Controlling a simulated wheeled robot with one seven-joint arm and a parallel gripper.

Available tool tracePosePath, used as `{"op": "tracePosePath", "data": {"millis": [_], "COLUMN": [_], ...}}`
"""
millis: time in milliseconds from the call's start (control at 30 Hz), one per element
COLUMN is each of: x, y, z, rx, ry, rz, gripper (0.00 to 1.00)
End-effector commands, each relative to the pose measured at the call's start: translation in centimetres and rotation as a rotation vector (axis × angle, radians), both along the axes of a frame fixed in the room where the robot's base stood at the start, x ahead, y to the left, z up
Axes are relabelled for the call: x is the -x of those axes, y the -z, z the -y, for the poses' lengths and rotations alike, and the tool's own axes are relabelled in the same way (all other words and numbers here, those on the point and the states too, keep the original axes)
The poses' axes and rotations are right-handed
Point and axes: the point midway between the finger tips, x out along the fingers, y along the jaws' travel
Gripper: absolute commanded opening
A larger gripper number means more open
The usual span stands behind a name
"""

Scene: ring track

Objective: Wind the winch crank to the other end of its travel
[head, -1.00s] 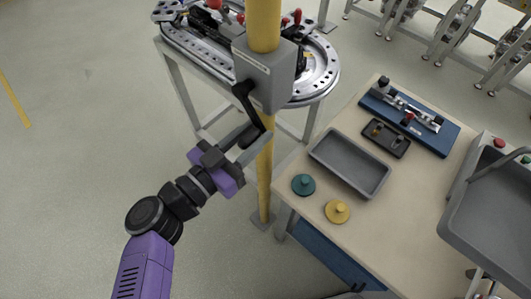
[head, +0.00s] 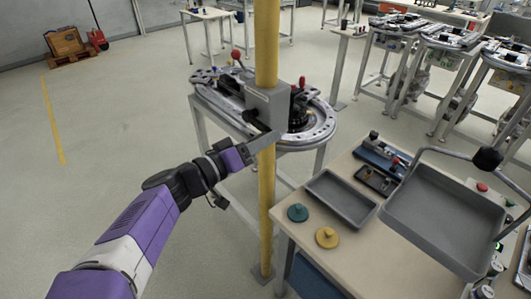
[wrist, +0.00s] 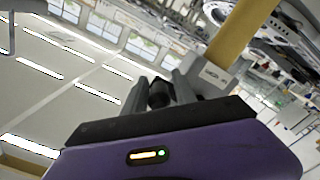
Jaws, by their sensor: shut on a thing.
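The winch is a grey box (head: 270,103) fixed to a yellow post (head: 266,190) in the head view. It also shows in the wrist view (wrist: 212,78), beside the yellow post. My gripper (head: 256,140) is at the left side of the post, just below the box. In the wrist view its fingers (wrist: 162,92) are closed around the dark crank handle (wrist: 159,94).
A ring track table (head: 318,128) stands behind the post. A workbench (head: 345,255) at right holds a grey tray (head: 341,199), a teal knobbed disc (head: 298,212) and a yellow one (head: 327,237). A large grey tray (head: 440,222) stands at the right.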

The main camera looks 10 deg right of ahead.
Motion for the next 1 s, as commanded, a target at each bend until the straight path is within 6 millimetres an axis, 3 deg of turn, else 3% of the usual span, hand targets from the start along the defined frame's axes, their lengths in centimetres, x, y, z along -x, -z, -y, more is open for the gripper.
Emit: {"op": "tracePosePath", "data": {"millis": [33,100,833,867,933,1000], "x": [-0.80,-0.99,-1.44,-1.44,-1.42,-1.37], "y": [-1.82,-2.10,-2.52,-2.52,-2.49,-2.41], "z": [-0.30,-0.34,-0.87,-0.87,-0.88,-0.83], "rx": [0.006,0.006,0.005,0.005,0.005,0.005], "ry": [-0.011,-0.013,-0.025,-0.025,-0.025,-0.023], "rz": [0.023,0.023,0.020,0.020,0.019,0.018], "gripper": [0.00,0.00,0.00,0.33,0.45,0.45]}}
